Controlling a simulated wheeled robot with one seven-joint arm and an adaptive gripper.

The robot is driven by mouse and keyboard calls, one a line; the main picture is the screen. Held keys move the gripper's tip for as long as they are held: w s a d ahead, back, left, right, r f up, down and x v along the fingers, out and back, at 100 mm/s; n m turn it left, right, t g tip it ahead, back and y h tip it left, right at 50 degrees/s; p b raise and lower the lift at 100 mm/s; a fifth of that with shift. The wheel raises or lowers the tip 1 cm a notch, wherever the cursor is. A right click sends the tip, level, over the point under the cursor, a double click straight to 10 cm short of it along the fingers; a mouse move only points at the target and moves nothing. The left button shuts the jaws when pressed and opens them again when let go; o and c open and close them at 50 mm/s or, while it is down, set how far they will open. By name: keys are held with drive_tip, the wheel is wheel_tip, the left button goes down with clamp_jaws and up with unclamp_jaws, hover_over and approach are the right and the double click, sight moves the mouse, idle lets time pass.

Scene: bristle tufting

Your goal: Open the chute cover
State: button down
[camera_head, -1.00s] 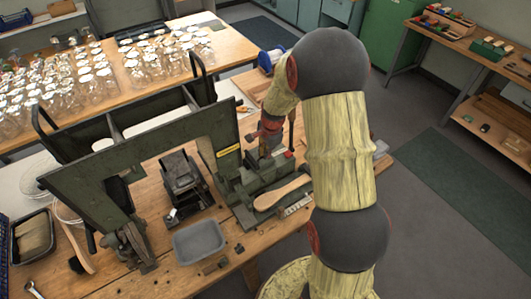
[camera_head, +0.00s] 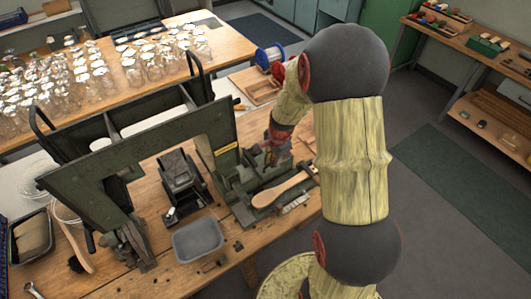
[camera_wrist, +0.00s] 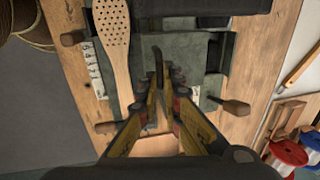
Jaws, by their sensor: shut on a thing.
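My gripper (camera_head: 272,158) is low over the green fixture block (camera_head: 243,190) at the right side of the press frame. In the wrist view my gripper (camera_wrist: 160,92) has its fingers closed together on a thin dark upright tab (camera_wrist: 157,54) above the dark green metalwork. The tab seems to belong to the chute cover, but the cover's outline is hard to make out and the fingers hide part of it. In the head view, the arm and fingers hide the grasp.
A wooden brush blank (camera_head: 282,191) lies beside the fixture; its drilled holes (camera_wrist: 112,25) show in the wrist view. A grey tray (camera_head: 198,240) sits at the bench front. A red-and-blue spool (camera_wrist: 290,155) is close by. Glass jars (camera_head: 85,70) crowd the rear table.

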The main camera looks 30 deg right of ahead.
drive_tip(key=shift+s, duration=0.95)
drive_tip(key=c, duration=2)
unclamp_jaws()
drive_tip(key=shift+o, duration=0.2)
wheel_tip(320, 180, up, 12)
drive_tip(key=s, duration=0.2)
drive_tip(key=shift+s, duration=0.15)
drive_tip(key=shift+f, duration=0.15)
